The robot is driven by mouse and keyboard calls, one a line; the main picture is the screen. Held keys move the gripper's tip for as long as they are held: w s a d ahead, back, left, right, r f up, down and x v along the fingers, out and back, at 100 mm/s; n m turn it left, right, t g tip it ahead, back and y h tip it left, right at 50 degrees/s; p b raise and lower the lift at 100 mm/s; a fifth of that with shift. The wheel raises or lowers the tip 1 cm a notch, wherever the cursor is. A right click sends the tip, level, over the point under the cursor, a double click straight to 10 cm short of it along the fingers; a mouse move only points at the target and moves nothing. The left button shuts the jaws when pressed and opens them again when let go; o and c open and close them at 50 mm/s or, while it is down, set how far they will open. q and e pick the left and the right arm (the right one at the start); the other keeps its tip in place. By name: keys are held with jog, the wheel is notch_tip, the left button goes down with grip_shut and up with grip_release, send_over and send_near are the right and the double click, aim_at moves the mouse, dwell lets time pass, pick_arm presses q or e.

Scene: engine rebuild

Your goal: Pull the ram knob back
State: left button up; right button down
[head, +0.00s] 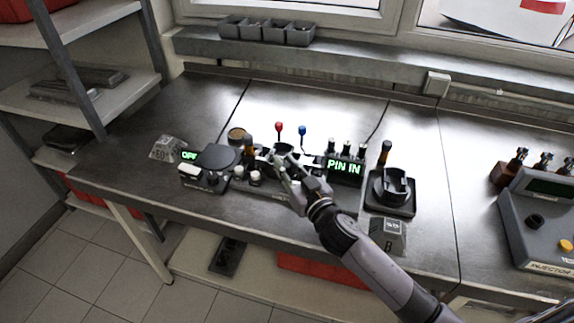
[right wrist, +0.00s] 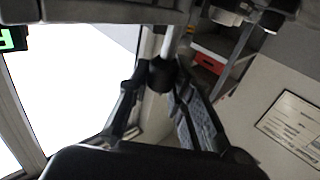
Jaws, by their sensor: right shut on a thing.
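My right gripper (head: 283,165) reaches the middle of the bench from the lower right in the head view. In the right wrist view its two fingers (right wrist: 160,88) are shut on a black ram knob (right wrist: 161,74) at the end of a bright metal rod (right wrist: 172,38). In the head view the gripper mostly hides the knob, among the parts of the press fixture (head: 262,190). A green display (head: 345,168) beside it reads "PIN IN". My left gripper is in neither view.
A red-topped lever (head: 279,127) and a blue-topped lever (head: 302,131) stand just behind the gripper. The bench front is mostly clear.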

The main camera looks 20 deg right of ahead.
aim_at(324, 173)
dwell(0.4)
jog(key=s+d, duration=0.1)
jog(key=d, duration=0.1)
jog(key=s+d, duration=0.2)
jog(key=d, duration=0.1)
jog(key=s+d, duration=0.2)
jog(key=shift+d+p, duration=0.15)
jog(key=shift+p, duration=0.2)
jog(key=shift+w, duration=0.1)
jog(key=c, duration=1.9)
grip_release()
jog(key=shift+f, duration=0.1)
jog(key=o, duration=0.5)
jog(key=shift+d, duration=0.15)
